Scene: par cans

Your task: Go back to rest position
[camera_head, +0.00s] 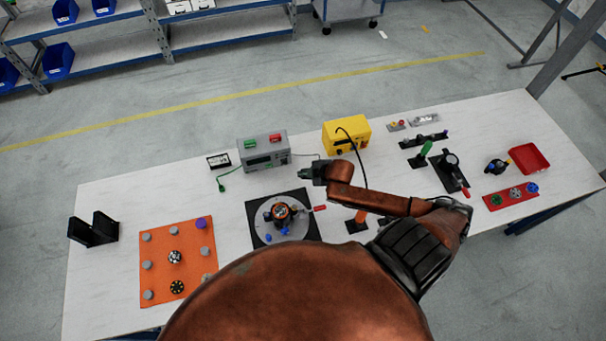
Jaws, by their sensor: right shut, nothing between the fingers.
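My right arm comes in from the lower right and reaches over the middle of the white table (110,205). My right gripper (303,173) is shut and empty, held above the table just in front of the grey box with green and red buttons (265,150). Below it is a black square plate with a round fixture (283,222). My left gripper is not in view. The large copper-coloured part at the bottom centre is mine and hides the table's front middle.
A yellow box (346,135) with a black cable stands behind my right forearm. An orange mat (155,257) with several small parts and a black holder (93,230) are at left. A red tray (529,158) and a red strip (511,195) are at right.

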